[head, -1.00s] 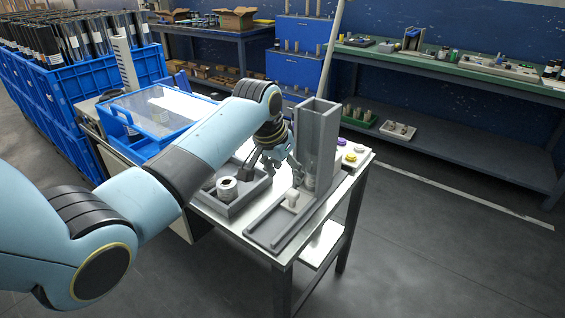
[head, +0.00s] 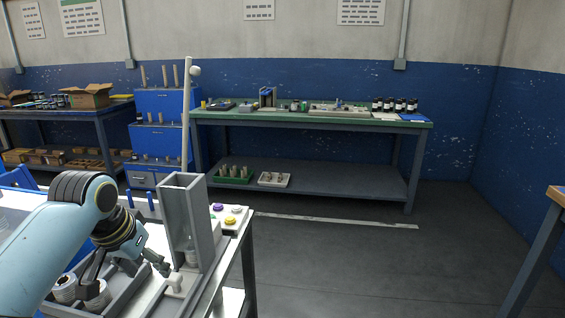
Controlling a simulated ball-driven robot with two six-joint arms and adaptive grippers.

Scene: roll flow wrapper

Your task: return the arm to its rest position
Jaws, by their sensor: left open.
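My left arm comes in from the left, and its open left gripper (head: 124,272) is low over the work table. One finger is near the rolls in the grey tray (head: 122,301), and the other points toward the grey chute. Two pale rolls, one at the left (head: 65,289) and one beside it (head: 98,295), show at the tray. I cannot tell whether a finger touches a roll. The tall grey chute (head: 185,218) stands upright to the right of the gripper. My right gripper is out of view.
Purple (head: 218,207) and yellow (head: 230,221) buttons are on the table's right side. A green-topped bench (head: 300,117) stands along the back wall, with trays on its lower shelf. Another table edge (head: 556,194) is at the far right. The floor between is clear.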

